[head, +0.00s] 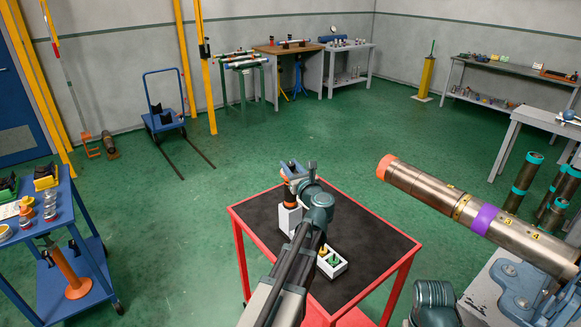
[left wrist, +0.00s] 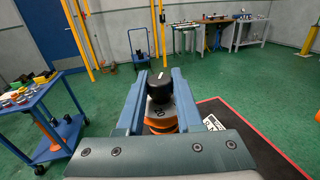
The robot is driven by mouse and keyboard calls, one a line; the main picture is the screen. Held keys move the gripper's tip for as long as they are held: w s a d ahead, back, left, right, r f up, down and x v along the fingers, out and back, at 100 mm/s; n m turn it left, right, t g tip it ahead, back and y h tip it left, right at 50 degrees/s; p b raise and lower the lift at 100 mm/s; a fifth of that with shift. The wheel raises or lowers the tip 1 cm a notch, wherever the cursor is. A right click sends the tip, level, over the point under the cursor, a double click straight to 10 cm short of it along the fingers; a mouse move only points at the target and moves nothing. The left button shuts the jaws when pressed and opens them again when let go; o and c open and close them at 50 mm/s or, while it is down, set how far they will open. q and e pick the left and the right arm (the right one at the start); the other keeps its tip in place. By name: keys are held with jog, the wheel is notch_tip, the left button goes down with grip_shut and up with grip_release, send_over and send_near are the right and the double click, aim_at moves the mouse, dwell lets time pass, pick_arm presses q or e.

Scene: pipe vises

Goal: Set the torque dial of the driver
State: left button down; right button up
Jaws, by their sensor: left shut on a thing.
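The driver stands upright in a white holder (head: 289,218) on the red-framed cart (head: 375,238). Its orange body (head: 290,205) shows under my left gripper (head: 298,172). In the left wrist view the driver's black dial (left wrist: 159,88) with a pale mark on top sits between the two blue fingers of the left gripper (left wrist: 160,80). A grey ring and an orange part (left wrist: 160,127) show below the dial. The left gripper is shut on the dial from above. My right gripper is not in view.
A white tray (head: 341,269) with green and yellow pieces lies on the cart beside my left arm. A large steel pipe (head: 450,207) with a purple band is at the right, by a blue vise (head: 530,290). A blue trolley (head: 62,215) stands left. Green floor between is clear.

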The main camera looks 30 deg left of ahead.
pick_arm(q)
jog(key=shift+n+g+y, duration=0.6)
jog(key=shift+n+g, duration=0.1)
jog(key=shift+g, duration=0.2)
jog(key=c, duration=0.5)
grip_release()
jog(key=shift+c, duration=0.2)
jog(key=shift+s, duration=0.1)
jog(key=v, duration=1.3)
jog(key=shift+s+d, duration=0.2)
jog(key=shift+d, duration=0.05)
